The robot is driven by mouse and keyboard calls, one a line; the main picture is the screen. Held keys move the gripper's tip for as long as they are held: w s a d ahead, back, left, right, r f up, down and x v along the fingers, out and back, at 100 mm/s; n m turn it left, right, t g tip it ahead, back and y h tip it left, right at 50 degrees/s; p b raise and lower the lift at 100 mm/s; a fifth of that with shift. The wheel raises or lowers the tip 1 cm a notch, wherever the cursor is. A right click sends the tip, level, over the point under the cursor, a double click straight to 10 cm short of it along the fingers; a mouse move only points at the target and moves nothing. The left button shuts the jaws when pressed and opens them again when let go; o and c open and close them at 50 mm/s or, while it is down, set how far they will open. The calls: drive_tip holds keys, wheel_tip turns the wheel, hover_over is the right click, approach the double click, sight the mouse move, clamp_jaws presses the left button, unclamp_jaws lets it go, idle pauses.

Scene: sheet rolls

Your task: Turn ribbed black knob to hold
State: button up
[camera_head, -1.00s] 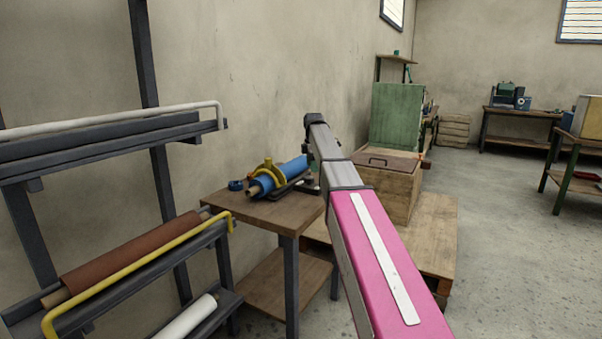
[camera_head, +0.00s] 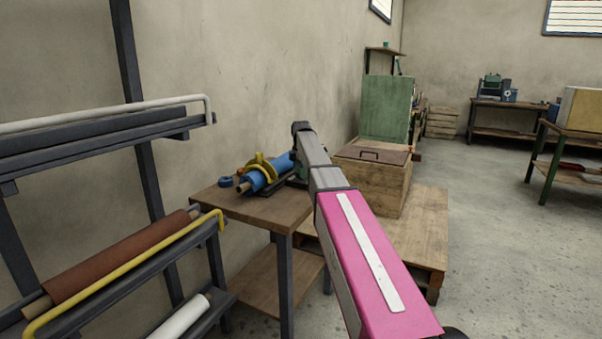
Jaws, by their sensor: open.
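I cannot make out the ribbed black knob in this view. A blue roll (camera_head: 283,164) with a yellow clamp-like part (camera_head: 260,160) lies in a dark holder on a small wooden table (camera_head: 262,212) by the wall. My arm, with a pink and grey link, reaches from the bottom right towards this table. Its far end stands beside the right end of the blue roll. My gripper is hidden behind my own arm, and so is whatever lies just behind it.
A small blue ring (camera_head: 226,181) lies on the table's left corner. A rack (camera_head: 163,138) with a brown roll (camera_head: 118,257) and a white roll (camera_head: 182,316) stands at left. A wooden box (camera_head: 375,180) on a pallet (camera_head: 425,235) is right of the table. Open floor (camera_head: 500,230) lies at right.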

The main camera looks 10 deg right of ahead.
drive_tip(key=shift+f, duration=0.3)
drive_tip(key=c, duration=0.9)
